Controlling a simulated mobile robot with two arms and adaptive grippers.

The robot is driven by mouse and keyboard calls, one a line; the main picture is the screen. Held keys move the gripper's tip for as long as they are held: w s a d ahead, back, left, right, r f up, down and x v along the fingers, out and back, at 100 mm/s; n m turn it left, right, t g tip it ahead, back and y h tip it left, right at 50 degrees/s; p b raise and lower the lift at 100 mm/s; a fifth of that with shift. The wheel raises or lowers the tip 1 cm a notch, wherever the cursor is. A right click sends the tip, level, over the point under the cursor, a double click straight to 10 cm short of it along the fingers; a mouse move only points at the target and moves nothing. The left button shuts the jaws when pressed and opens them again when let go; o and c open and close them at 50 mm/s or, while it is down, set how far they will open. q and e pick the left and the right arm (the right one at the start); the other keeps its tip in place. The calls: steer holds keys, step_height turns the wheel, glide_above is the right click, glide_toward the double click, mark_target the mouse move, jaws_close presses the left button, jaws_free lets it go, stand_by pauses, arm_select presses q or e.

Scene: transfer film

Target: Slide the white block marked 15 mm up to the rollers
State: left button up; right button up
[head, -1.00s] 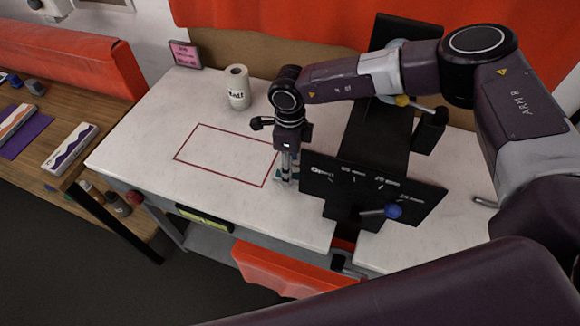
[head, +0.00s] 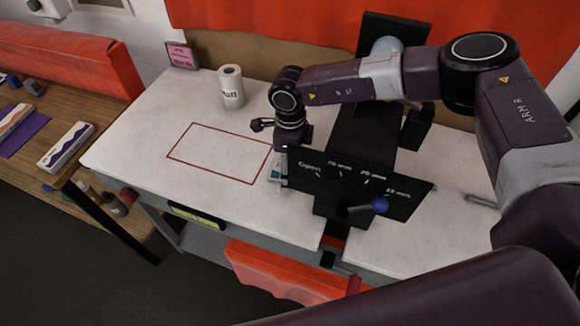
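A small pale block-like thing with teal on it (head: 277,170) lies on the white worktop at the left edge of the machine's black panel. I cannot read a 15 mm mark on it, so I cannot tell whether it is the white block. My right gripper (head: 290,135) points down just behind that panel. Its fingers are hidden by the panel, so their opening and any contact do not show. The black machine (head: 365,140) stands to its right, and its rollers cannot be made out. My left gripper is out of view.
The panel (head: 350,185) carries printed settings and a blue-knobbed lever (head: 380,205). A red-outlined rectangle (head: 215,152) on the worktop (head: 130,140) is empty. A white paper roll (head: 231,88) and a pink sign (head: 182,56) stand at the back left.

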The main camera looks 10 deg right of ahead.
steer(key=shift+r, duration=0.15)
step_height(320, 180, up, 12)
stand_by(0.4)
stand_by(0.4)
